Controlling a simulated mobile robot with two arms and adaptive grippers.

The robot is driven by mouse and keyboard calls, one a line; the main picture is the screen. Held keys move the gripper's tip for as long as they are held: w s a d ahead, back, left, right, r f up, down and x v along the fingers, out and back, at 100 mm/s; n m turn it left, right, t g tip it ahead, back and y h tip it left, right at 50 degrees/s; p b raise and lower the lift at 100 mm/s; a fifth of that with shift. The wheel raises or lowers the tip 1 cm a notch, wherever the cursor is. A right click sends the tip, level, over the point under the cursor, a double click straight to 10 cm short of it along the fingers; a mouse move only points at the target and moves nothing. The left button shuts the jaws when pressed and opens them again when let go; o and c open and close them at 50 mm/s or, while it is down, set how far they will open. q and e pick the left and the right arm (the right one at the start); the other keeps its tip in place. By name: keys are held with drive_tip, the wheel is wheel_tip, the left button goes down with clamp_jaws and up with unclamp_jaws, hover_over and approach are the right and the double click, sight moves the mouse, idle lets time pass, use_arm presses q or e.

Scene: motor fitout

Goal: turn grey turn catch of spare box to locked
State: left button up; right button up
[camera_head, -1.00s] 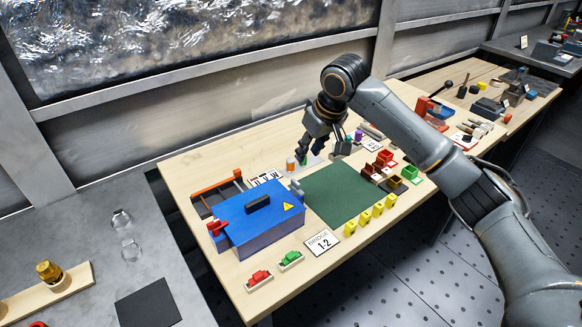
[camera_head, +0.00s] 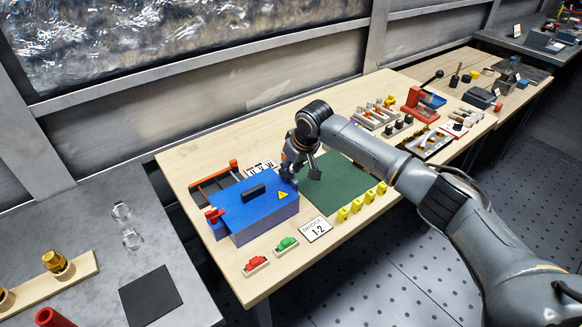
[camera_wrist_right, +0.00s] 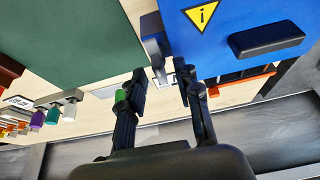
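The blue spare box (camera_head: 262,218) with a dark handle and yellow warning sign stands on the wooden bench. It also fills the upper right of the right wrist view (camera_wrist_right: 215,50). The grey turn catch (camera_wrist_right: 154,46) is on the side of the box facing the green mat. In the head view my gripper largely hides it. My right gripper (camera_head: 301,177) is low at that end of the box. In the right wrist view its fingers (camera_wrist_right: 160,78) are apart, with the catch's near end between the tips; contact is not clear. My left gripper is not in view.
A red catch (camera_head: 213,215) sits on the box's left end. The green mat (camera_head: 325,190) lies right of the box, with yellow pieces (camera_head: 356,206) along its edge. Red (camera_head: 255,263) and green (camera_head: 286,244) parts and a "BRIDGE 1-2" card (camera_head: 316,230) lie in front.

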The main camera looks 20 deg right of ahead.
drive_tip(key=shift+r, duration=0.1)
clamp_jaws()
